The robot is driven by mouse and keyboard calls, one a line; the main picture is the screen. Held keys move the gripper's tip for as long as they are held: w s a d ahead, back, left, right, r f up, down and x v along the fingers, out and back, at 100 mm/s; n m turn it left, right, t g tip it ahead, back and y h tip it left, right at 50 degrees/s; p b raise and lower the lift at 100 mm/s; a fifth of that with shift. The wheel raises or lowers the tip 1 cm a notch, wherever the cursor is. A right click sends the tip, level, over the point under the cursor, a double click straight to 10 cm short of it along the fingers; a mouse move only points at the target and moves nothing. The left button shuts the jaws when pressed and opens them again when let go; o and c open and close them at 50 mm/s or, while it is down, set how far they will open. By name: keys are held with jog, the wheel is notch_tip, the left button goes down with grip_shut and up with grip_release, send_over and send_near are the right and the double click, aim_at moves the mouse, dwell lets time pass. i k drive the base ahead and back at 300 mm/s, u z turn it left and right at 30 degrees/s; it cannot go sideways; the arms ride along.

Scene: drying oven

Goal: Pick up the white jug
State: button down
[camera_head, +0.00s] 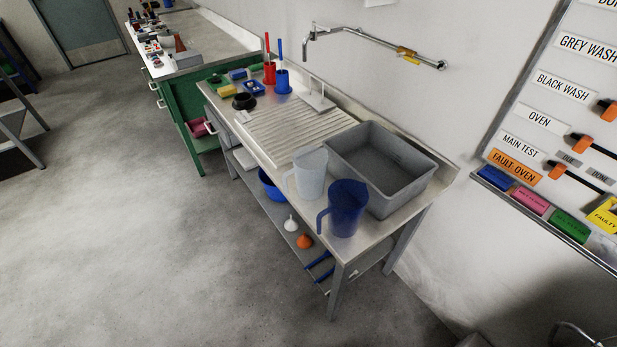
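The white jug (309,173) is translucent and stands upright on the metal sink bench (387,236). Its handle points to the left in the picture. A dark blue jug (347,208) stands just in front of it and to the right, with its handle also on the left. A grey basin (381,167) is right behind both jugs. My gripper is not in view.
A ribbed drainer (295,133) lies left of the basin. Blue and red brush pots (282,82) stand farther back. A wall tap (375,42) reaches over the bench. The lower shelf holds a blue bowl (269,186) and funnels (304,241).

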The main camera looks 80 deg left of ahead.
aim_at(310, 163)
jog(key=u, duration=2.5)
jog(key=k, duration=0.55)
jog(key=u, duration=1.3)
jog(key=i, duration=0.95)
jog(key=u, duration=0.5)
jog(key=i, duration=1)
jog(key=z, duration=0.9)
jog(key=i, duration=0.85)
jog(key=z, duration=0.8)
